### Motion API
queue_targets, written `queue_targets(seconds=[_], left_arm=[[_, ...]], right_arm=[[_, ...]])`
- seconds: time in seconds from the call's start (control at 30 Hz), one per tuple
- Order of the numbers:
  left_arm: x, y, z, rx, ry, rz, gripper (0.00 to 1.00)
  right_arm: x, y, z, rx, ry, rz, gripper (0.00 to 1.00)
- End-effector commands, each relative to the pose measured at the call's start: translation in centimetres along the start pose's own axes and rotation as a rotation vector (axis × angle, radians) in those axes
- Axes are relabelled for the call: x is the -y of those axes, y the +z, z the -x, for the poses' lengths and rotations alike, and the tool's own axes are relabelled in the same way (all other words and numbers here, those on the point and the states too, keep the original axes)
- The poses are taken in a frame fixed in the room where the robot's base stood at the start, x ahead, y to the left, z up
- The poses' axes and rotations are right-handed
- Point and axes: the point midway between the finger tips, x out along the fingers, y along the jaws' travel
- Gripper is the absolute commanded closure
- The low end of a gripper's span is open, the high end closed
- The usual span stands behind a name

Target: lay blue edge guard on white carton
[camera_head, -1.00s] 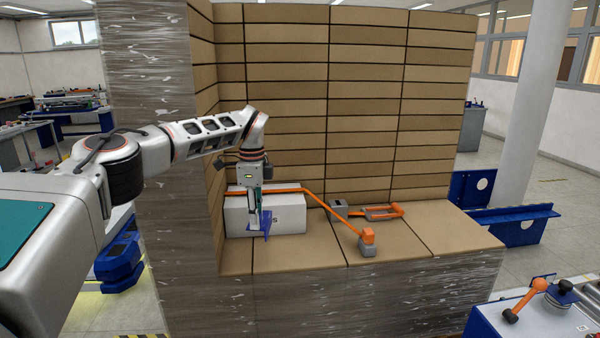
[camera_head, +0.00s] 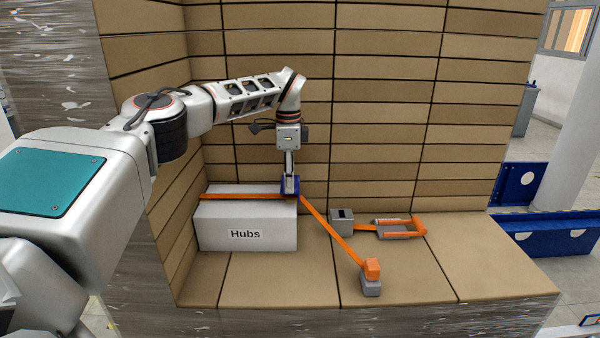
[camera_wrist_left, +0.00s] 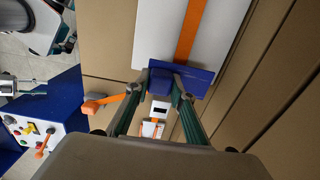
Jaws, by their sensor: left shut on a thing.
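The white carton (camera_head: 246,232), labelled Hubs, sits on the cardboard ledge against the brown box wall. An orange strap (camera_head: 240,196) runs along its top and slopes down to the right. My left gripper (camera_head: 290,178) is shut on the blue edge guard (camera_head: 290,189) at the carton's top right edge, where the strap crosses. In the left wrist view the guard (camera_wrist_left: 200,76) lies across the strap line at the end of the carton (camera_wrist_left: 154,36), between my fingertips (camera_wrist_left: 163,84). I cannot tell whether it touches the carton. My right gripper is out of view.
An orange-and-grey strap end (camera_head: 371,278) lies on the ledge. A grey block (camera_head: 341,221) and an orange-handled ratchet (camera_head: 399,228) lie behind it. Brown boxes wall the back and left. The ledge's front right is clear.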

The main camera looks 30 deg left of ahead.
Motion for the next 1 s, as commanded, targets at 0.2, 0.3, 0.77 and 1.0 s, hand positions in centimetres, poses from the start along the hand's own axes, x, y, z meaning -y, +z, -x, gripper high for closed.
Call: queue_targets(seconds=[0.2,0.3,0.77,1.0], left_arm=[[0.0,0.0,0.0,0.0,0.0,0.0,1.0],[0.0,0.0,0.0,0.0,0.0,0.0,1.0],[0.0,0.2,-1.7,0.001,-0.002,0.001,1.0],[0.0,0.2,-3.4,0.0,-0.003,0.0,1.0]], right_arm=[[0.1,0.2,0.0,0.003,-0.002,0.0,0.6],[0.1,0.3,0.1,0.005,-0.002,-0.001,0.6],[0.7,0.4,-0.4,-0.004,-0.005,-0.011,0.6],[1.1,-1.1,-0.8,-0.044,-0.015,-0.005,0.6]])
